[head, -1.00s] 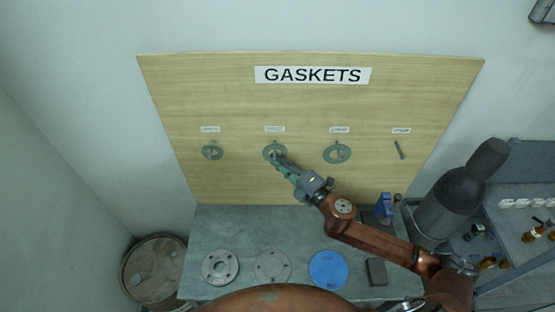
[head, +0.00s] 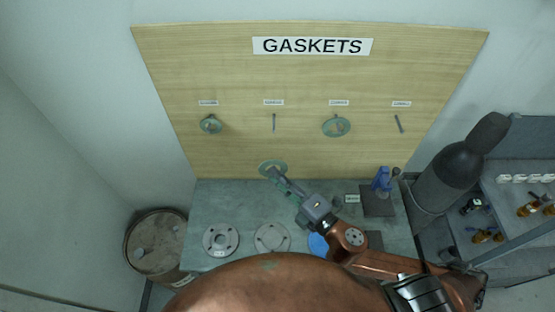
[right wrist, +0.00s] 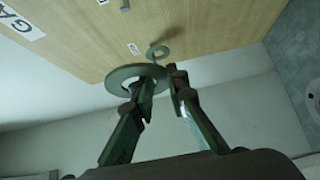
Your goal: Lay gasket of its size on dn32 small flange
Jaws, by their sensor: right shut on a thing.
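A flat green ring gasket (head: 263,167) is pinched at its rim by my right gripper (head: 271,175), in front of the board's lower edge and above the back of the bench. In the right wrist view the gasket (right wrist: 116,78) is between the fingertips (right wrist: 158,80). Two grey flanges lie on the bench, a left one (head: 221,240) and a middle one (head: 271,238). A blue disc (head: 318,244) to their right is partly hidden by my right arm. I cannot read which flange is the dn32 small one. My left gripper is out of view.
The GASKETS board (head: 230,75) holds a left gasket (head: 211,124) and a right gasket (head: 336,126) on pegs; two pegs, one second from left (head: 274,122), are bare. A blue-handled tool (head: 381,180) stands at the bench's right. The bench (head: 225,195) is clear behind the flanges.

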